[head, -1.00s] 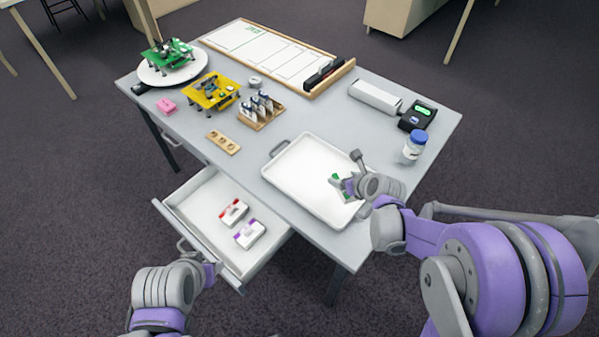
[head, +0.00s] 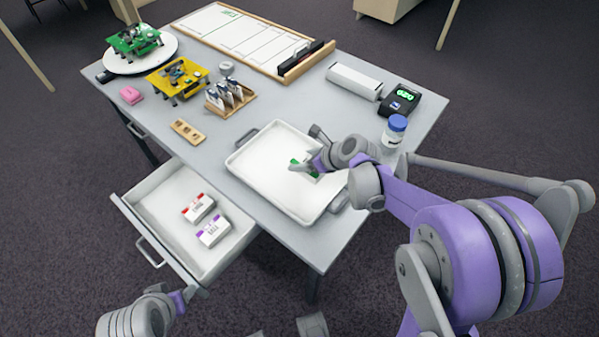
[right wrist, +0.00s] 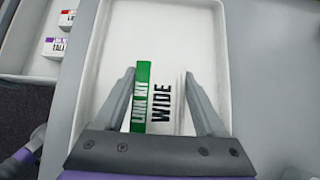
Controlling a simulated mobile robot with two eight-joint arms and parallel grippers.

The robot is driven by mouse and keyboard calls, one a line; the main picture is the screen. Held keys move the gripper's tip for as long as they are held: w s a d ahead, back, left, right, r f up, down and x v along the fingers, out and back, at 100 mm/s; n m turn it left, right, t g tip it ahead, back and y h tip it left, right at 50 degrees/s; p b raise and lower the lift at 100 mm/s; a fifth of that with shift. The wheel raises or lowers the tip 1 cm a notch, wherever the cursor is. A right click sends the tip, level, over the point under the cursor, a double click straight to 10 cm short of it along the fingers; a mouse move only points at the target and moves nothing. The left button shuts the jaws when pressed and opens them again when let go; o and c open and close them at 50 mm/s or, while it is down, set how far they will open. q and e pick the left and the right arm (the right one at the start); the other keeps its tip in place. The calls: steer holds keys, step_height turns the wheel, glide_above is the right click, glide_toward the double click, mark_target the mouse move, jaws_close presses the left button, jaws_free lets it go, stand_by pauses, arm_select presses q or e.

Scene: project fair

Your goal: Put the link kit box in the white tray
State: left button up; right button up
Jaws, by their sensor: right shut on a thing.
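The link kit box (right wrist: 162,105), with a green "LINK KIT" band and black "WIDE" lettering, is between the fingers of my right gripper (right wrist: 168,90), which is shut on it. In the head view, my right gripper (head: 308,163) partly hides the box's green top (head: 297,164). The box is over the floor of the white tray (head: 262,157), inside its rim. I cannot tell whether it touches the tray floor. My left gripper (head: 190,293) is low at the left, near the open drawer's front corner; its fingers are too small to read.
The open drawer (head: 150,205) holds a red-banded box (head: 199,208) and a purple-banded box (head: 213,231). A blue-lidded jar (head: 394,131), a black device (head: 400,101) and a white long box (head: 354,82) stand beyond the tray. A small wooden holder (head: 187,131) lies left of it.

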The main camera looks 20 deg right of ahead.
steer(key=shift+f+b, duration=0.35)
steer(key=shift+f, duration=2.3)
steer(key=shift+f, duration=0.2)
steer(key=o, duration=1.4)
steer(key=shift+r, duration=0.1)
